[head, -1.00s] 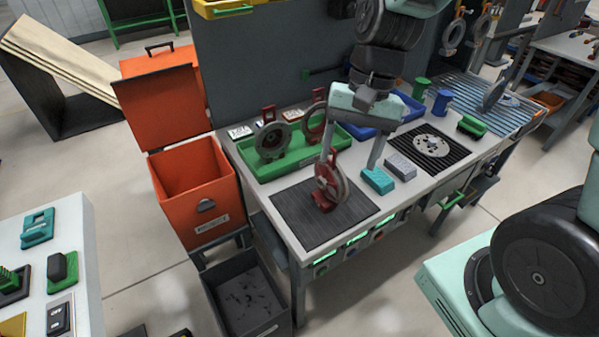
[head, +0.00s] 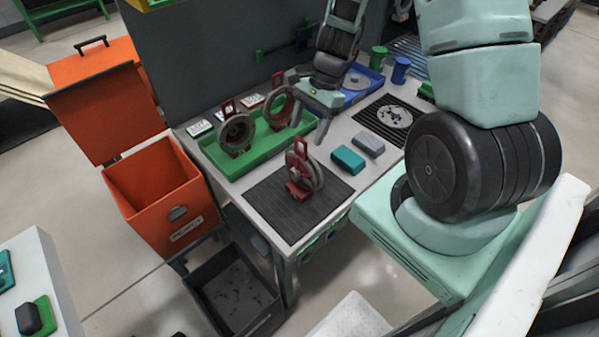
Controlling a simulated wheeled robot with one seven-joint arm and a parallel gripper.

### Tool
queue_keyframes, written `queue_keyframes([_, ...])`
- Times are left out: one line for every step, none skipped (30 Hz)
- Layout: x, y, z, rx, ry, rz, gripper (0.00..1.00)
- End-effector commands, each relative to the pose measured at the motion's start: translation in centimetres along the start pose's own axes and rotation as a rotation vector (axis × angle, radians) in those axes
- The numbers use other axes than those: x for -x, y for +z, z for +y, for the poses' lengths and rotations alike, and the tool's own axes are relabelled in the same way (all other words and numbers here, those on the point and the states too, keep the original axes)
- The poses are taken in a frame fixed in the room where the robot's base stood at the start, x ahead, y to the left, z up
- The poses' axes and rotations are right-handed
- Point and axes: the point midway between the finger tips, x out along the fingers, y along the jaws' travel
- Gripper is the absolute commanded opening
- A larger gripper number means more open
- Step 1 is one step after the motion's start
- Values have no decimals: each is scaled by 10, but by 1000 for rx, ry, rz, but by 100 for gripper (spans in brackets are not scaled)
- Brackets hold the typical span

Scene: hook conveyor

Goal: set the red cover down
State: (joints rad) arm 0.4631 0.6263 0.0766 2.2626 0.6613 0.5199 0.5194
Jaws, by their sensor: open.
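The red cover (head: 298,183), with a grey disc against it, stands upright on the dark ribbed mat (head: 268,213) at the front of the workbench. My gripper (head: 310,125) is open and empty. It is behind and above the cover, apart from it, near the right end of the green tray (head: 233,168).
A teal block (head: 348,159) and a grey block (head: 369,144) lie right of the mat. An open orange bin (head: 155,205) and a dark crate (head: 235,300) stand left and in front of the bench. A grey panel rises behind it.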

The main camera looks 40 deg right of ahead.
Motion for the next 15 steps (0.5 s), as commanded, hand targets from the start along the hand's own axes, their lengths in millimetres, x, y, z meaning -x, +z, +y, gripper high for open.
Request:
queue_keyframes([-8,1,1,-3,4,-3,65])
queue_keyframes([-12,1,1,-3,3,-3,65])
queue_keyframes([-16,0,1,-2,2,-2,65])
queue_keyframes([-19,0,0,-1,2,-2,65])
queue_keyframes([-22,0,1,-1,2,-3,65])
queue_keyframes([-25,0,0,-2,1,-2,65])
queue_keyframes([-26,0,0,-1,0,-1,65])
queue_keyframes([-27,0,0,-1,0,0,65])
queue_keyframes([-28,0,0,-1,0,-1,65])
queue_keyframes([-30,0,0,-1,1,-1,65])
queue_keyframes([-31,0,0,0,2,-2,65])
queue_keyframes([-33,1,0,0,2,-2,65])
queue_keyframes([-36,1,0,0,2,-2,65])
queue_keyframes([-39,1,0,-1,3,-4,65])
queue_keyframes([-43,1,-1,-3,3,-3,65])
